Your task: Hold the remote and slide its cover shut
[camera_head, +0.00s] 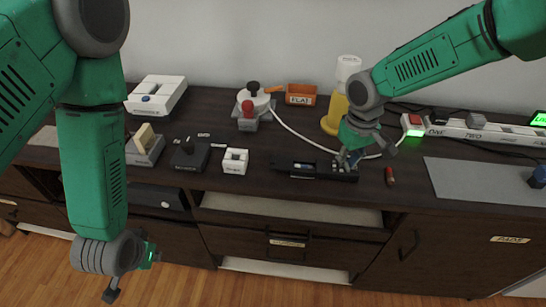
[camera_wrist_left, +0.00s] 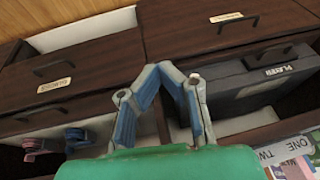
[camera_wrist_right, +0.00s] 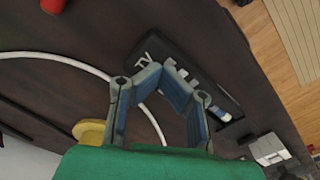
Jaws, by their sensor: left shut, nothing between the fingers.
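The black remote (camera_head: 318,178) lies on the dark cabinet top near its front edge. In the right wrist view the remote (camera_wrist_right: 163,46) shows white "TV" lettering and light parts along its top; I cannot clearly make out its cover. My right gripper (camera_head: 348,160) is at the remote's right part, fingers pointing down. In its wrist view its fingertips (camera_wrist_right: 163,66) meet in front of the remote; contact is unclear. My left gripper (camera_head: 130,278) hangs low in front of the cabinet, away from the remote. Its fingertips (camera_wrist_left: 157,67) meet, with nothing between them.
A small red-brown cylinder (camera_head: 389,176) lies right of the remote. A white cable (camera_head: 300,135) curves behind. A yellow-and-white bottle (camera_head: 335,112) stands behind my right gripper. An open drawer (camera_head: 290,212) is below.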

